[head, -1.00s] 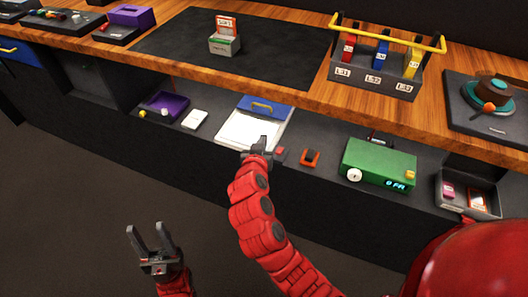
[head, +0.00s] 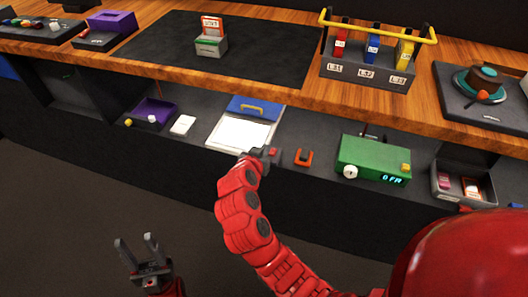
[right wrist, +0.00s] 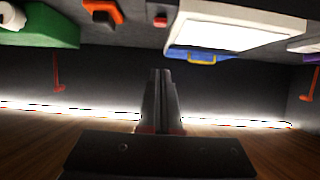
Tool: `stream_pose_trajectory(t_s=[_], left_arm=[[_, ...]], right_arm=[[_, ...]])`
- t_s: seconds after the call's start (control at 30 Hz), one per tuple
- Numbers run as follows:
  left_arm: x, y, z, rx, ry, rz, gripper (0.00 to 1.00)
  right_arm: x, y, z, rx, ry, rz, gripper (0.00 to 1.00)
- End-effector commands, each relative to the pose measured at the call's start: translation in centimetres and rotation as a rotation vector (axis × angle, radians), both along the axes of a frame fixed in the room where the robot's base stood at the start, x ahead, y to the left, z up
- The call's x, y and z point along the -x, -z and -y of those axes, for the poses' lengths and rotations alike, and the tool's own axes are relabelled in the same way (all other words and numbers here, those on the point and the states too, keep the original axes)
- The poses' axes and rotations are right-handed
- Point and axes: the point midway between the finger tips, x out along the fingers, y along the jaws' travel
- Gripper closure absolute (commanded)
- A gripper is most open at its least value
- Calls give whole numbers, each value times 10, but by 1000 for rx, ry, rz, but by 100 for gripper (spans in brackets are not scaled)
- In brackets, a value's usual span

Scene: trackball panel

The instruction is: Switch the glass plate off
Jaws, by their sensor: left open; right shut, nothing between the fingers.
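The glass plate (head: 238,135) is a bright white panel on the lower shelf, with a blue back part and a yellow handle (head: 251,108). It also shows in the right wrist view (right wrist: 240,28). A small dark block with a red top (head: 273,152) is beside its front right corner; in the right wrist view the red part (right wrist: 160,21) is above my fingertips, with a visible gap. My right gripper (head: 258,153) is shut and empty near this block, partly hidden by my wrist. My left gripper (head: 136,242) is open and empty, low in front of the shelf.
An orange-framed switch (head: 304,157) and a green box (head: 372,158) with a dial and display stand to the right. A white pad (head: 182,125) and purple tray (head: 152,113) are to the left. The wooden counter (head: 290,88) overhangs the shelf.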

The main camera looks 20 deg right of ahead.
Motion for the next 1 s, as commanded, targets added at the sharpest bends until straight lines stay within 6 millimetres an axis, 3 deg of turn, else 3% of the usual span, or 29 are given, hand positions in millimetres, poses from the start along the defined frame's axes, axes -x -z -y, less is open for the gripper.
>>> stream_pose_trajectory(t_s=[0.33, 0.6, 1.0], left_arm=[[0, 4, 0, 0, 0, 0, 50], [0, 8, 0, 0, 0, 0, 50], [0, 8, 0, 0, 0, 0, 50]], right_arm=[[-55, 33, 39, 0, 4, 0, 100], [-47, 66, 30, 0, -3, 2, 100], [-46, 70, 30, 0, -2, 4, 100]])
